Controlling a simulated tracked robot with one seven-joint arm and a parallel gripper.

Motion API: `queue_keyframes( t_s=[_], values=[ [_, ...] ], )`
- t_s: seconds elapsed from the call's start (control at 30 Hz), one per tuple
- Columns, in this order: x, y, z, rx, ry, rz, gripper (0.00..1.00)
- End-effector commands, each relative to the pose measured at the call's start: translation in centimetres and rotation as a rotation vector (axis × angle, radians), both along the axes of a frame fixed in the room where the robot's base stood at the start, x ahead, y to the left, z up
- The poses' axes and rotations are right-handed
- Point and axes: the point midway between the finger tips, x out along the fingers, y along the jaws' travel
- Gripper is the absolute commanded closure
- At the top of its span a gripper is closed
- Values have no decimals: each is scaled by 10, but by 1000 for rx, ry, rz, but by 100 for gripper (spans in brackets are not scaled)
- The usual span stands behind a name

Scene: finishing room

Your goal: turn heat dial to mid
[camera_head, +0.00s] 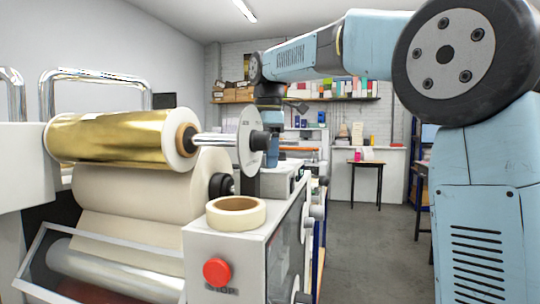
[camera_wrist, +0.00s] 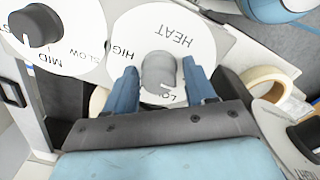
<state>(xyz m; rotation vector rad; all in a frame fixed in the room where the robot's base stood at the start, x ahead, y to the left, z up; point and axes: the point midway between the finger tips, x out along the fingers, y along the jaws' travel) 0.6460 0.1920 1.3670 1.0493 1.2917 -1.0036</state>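The heat dial (camera_wrist: 199,36) is a white disc with a grey knob (camera_wrist: 158,72) at its centre, in the middle of the wrist view. "HEAT", part of "HIGH" and "LO" show; I cannot read a mid mark, and part of the disc is behind my fingers. A pale pointer mark on the knob faces toward "LO". My gripper (camera_wrist: 160,90) is open, with one blue finger on each side of the knob and a small gap visible at each. In the head view my gripper (camera_head: 272,152) is beyond a clear round disc, and I cannot pick out the heat dial.
A speed-like dial (camera_wrist: 75,20) marked "SLOW" and "MID" stands left of the heat dial; another dial (camera_wrist: 272,118) is at lower right. A tape roll (camera_head: 236,213), a gold foil roll (camera_head: 115,138) and a red stop button (camera_head: 217,272) are on the machine.

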Motion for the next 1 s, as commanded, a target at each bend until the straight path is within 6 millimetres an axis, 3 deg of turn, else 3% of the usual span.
queue_keyframes(
  t_s=[0.47, 0.77, 1.0],
  values=[
    [0, 0, 0, 0, 1, 0, 91],
    [0, 0, 0, -2, 2, -38, 91],
    [-1, 1, 0, -1, 2, -175, 91]
  ],
)
